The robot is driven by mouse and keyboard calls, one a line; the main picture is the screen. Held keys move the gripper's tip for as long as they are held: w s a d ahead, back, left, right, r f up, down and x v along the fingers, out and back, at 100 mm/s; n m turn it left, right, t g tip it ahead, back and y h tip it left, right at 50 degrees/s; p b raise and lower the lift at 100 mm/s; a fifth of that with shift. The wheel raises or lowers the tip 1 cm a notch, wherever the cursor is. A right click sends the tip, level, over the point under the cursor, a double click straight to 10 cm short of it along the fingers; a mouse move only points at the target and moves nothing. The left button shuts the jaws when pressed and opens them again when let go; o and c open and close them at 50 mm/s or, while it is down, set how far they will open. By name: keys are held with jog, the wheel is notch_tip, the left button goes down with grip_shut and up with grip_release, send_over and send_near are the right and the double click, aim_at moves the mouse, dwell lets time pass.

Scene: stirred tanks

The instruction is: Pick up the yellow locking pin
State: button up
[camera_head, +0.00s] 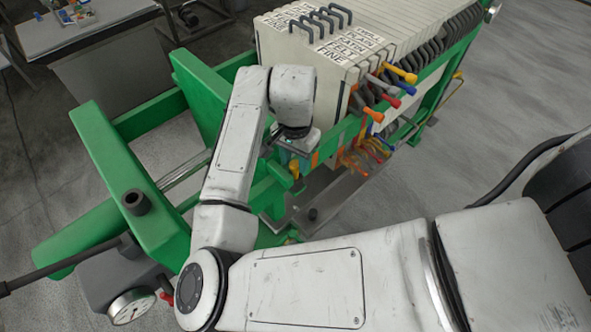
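My arm reaches across the green press frame, and its gripper (298,150) points down at the frame's rail, just left of the plate stack. The wrist covers most of the gripper, so I cannot tell whether its fingers are open or shut, or whether they touch anything. A small yellow-orange piece (295,168) shows just below the gripper; it may be the yellow locking pin, but it is too small and partly hidden to be sure. A yellow-orange handle (403,75) sticks out from the stack's right side, apart from the gripper.
The pale filter plates (345,45) stand close to the right of my wrist. Red and orange handles (374,113) and coloured taps (365,155) project from their side. The green frame (130,175) fills the left. A pressure gauge (131,306) is at lower left. Open floor lies right.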

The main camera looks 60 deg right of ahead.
grip_shut()
dwell(0.3)
